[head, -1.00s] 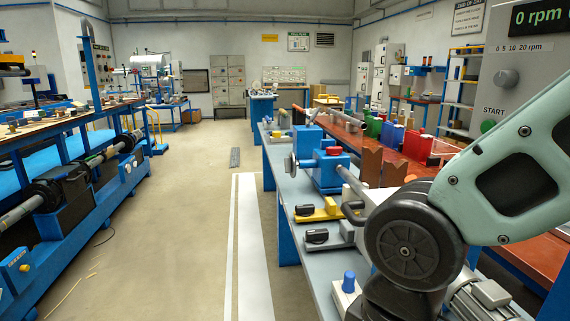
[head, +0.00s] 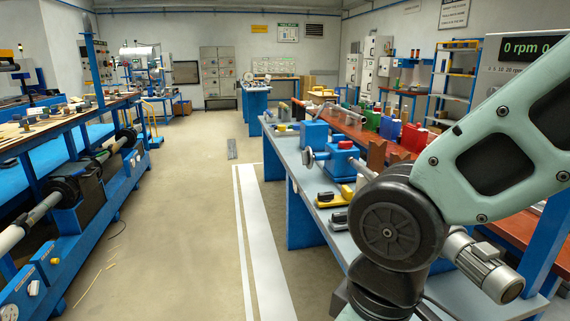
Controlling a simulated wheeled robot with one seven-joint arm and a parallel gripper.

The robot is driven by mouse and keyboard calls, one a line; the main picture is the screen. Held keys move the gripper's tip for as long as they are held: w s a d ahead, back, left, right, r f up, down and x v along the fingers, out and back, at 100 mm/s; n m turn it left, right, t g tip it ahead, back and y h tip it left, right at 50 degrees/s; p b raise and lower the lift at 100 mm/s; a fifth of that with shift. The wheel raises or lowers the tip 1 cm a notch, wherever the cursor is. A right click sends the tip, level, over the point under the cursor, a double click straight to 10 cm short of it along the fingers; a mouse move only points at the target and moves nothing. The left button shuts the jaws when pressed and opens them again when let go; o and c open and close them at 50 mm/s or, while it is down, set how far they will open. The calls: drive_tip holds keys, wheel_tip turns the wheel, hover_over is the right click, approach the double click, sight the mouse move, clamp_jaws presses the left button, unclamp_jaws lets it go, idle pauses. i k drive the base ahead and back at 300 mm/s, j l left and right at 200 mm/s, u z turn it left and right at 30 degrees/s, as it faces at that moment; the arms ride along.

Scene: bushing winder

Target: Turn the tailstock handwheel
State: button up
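The tailstock (head: 341,162) is a blue block with a red part on top, standing on the grey bench right of the picture's middle. Its handwheel (head: 308,159) is a small grey disc at the tailstock's left end, over the aisle side of the bench. It is too small to tell its turn angle. My gripper is outside the picture. Only my arm's pale green link and dark joint show at the right, in front of the near bench, and nothing of mine is seen touching the handwheel.
The grey bench (head: 311,186) carries yellow-based (head: 334,199) and grey clamps near the tailstock. The aisle floor (head: 200,235) is clear, with a white stripe. A blue winding machine lines the left.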

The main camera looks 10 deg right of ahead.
sight(308, 158)
drive_tip(key=i+j, duration=0.1)
drive_tip(key=j, duration=0.3)
drive_tip(key=i+j, duration=0.1)
drive_tip(key=j, duration=0.3)
drive_tip(key=i+j, duration=0.1)
drive_tip(key=j, duration=0.3)
drive_tip(key=i+j, duration=0.1)
drive_tip(key=j, duration=0.3)
drive_tip(key=i+j, duration=0.2)
drive_tip(key=i, duration=0.25)
drive_tip(key=i+j+z, duration=0.1)
drive_tip(key=i+j, duration=0.15)
drive_tip(key=i, duration=0.2)
drive_tip(key=i+j, duration=0.25)
drive_tip(key=i, duration=0.2)
drive_tip(key=i+l, duration=0.15)
drive_tip(key=i, duration=0.25)
